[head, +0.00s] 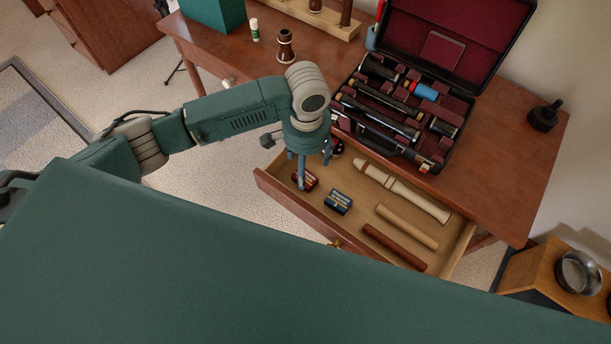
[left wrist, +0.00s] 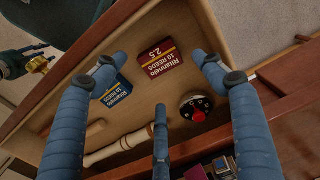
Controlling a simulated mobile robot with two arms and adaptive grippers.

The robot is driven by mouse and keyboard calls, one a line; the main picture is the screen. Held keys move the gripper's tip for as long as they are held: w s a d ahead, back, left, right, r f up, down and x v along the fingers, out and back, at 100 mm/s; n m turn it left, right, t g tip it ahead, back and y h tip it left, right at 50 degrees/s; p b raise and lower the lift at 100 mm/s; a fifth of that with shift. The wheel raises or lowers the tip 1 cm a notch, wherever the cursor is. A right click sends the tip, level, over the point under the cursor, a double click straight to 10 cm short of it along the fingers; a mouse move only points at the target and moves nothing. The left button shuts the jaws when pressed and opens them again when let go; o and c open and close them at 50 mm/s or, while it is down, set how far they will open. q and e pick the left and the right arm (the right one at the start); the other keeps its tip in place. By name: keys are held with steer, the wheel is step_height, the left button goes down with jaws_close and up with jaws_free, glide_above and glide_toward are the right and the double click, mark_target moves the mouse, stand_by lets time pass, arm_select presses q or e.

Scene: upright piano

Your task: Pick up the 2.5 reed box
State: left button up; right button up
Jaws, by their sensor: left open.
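The 2.5 reed box is dark red with a yellow stripe. It lies in the open drawer (head: 452,240), partly hidden by my left gripper's fingers in the head view (head: 311,183). In the left wrist view the 2.5 reed box (left wrist: 163,64) shows its printed "2.5" between the spread fingers. My left gripper (head: 312,172) is open and empty above it, pointing down into the drawer; I cannot tell the exact height gap. A similar blue reed box (head: 338,202) lies beside it, near one finger in the left wrist view (left wrist: 112,92). My right gripper is not in view.
A round dark tin (left wrist: 196,107) sits close to the red box. A cream recorder (head: 405,191) and two wooden rods (head: 407,227) lie further along the drawer. An open clarinet case (head: 440,150) stands on the desk (head: 512,205) just behind the drawer.

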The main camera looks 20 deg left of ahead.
mark_target(312, 180)
arm_select(q)
steer(key=shift+f, duration=0.75)
step_height(312, 180, down, 4)
steer(key=shift+s+a+r, duration=0.15)
steer(key=shift+r, duration=0.05)
steer(key=shift+f, duration=0.4)
steer(key=c, duration=1.3)
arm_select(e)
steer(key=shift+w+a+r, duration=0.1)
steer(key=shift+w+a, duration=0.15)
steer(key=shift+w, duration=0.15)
